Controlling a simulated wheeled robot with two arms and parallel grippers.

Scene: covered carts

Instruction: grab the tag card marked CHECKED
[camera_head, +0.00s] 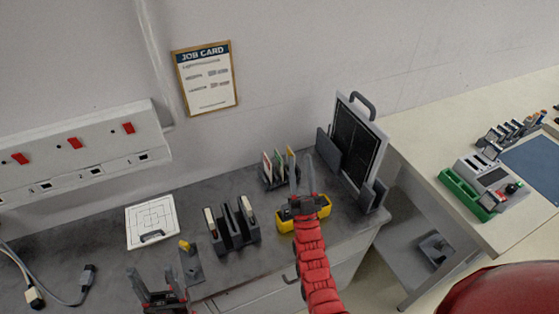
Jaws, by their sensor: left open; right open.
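Several thin tag cards (267,164) with coloured edges, red, green and yellow, stand upright in a small dark rack (267,184) at the back of the grey bench. Their lettering is too small to read, so I cannot tell which is marked CHECKED. My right gripper (303,177) is open, with its fingers pointing toward the back of the bench, just right of the cards in the picture. It partly overlaps the rack's right side, and I cannot tell whether it touches. My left gripper (158,284) is open and empty at the bench's front edge, far from the cards.
A yellow tray (285,225) lies beneath my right gripper. A dark slotted holder (234,240) stands left of it, and a dark framed panel (358,140) stands to the right. A white square plate (151,219) lies at left. Cables (62,299) lie at far left.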

